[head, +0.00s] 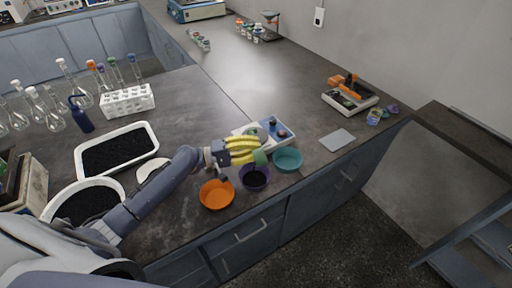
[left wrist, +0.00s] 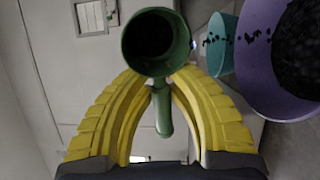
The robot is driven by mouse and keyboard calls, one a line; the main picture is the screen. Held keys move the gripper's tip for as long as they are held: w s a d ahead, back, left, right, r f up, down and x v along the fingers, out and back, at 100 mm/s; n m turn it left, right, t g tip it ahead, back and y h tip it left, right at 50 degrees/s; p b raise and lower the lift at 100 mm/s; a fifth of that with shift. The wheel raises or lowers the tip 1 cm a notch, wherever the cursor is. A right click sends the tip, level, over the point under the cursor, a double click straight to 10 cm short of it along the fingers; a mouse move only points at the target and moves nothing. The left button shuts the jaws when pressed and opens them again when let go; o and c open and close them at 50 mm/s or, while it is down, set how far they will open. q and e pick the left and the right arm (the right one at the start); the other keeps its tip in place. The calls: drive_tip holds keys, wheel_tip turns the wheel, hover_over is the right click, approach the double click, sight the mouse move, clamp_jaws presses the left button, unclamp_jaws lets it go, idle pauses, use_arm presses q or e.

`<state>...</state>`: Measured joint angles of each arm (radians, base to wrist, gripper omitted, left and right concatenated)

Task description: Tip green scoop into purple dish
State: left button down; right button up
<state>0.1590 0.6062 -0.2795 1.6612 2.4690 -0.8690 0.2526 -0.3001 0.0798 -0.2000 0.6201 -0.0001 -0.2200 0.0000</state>
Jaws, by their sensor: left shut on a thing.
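My left gripper (head: 258,150), with yellow ribbed fingers, is shut on the handle of the green scoop (head: 261,157). In the left wrist view the scoop's cup (left wrist: 155,40) is beyond the fingertips with its mouth toward the camera. Its inside is dark; I cannot tell how much black material is in it. The purple dish (head: 254,184) is on the counter just below the scoop in the head view and holds black grains. In the left wrist view the purple dish (left wrist: 262,85) is at the right, apart from the scoop. My right gripper is not in view.
An orange dish (head: 216,195) and a teal dish (head: 288,160) flank the purple one near the counter's front edge. Dark specks show across the teal and purple dishes in the wrist view. A scale (head: 278,133) stands behind. A white tray (head: 117,128) of black grains is left.

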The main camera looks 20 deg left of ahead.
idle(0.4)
use_arm(q)
drive_tip(key=shift+w+d+r+g+y, duration=0.1)
drive_tip(key=shift+g+y, duration=0.2)
drive_tip(key=shift+y, duration=0.15)
drive_tip(key=shift+w+d+r+g+y, duration=0.1)
drive_tip(key=shift+g+y, duration=0.2)
drive_tip(key=shift+y, duration=0.15)
drive_tip(key=shift+d+g+y, duration=0.2)
drive_tip(key=shift+g+y, duration=0.2)
drive_tip(key=shift+y, duration=0.4)
drive_tip(key=shift+w, duration=0.1)
drive_tip(key=shift+w+d+r+g+y, duration=0.15)
drive_tip(key=shift+r+g+y, duration=0.1)
drive_tip(key=shift+g+y, duration=0.6)
drive_tip(key=shift+d+g+y, duration=0.2)
drive_tip(key=shift+g+y, duration=0.25)
drive_tip(key=shift+y, duration=0.6)
drive_tip(key=shift+w+r, duration=0.1)
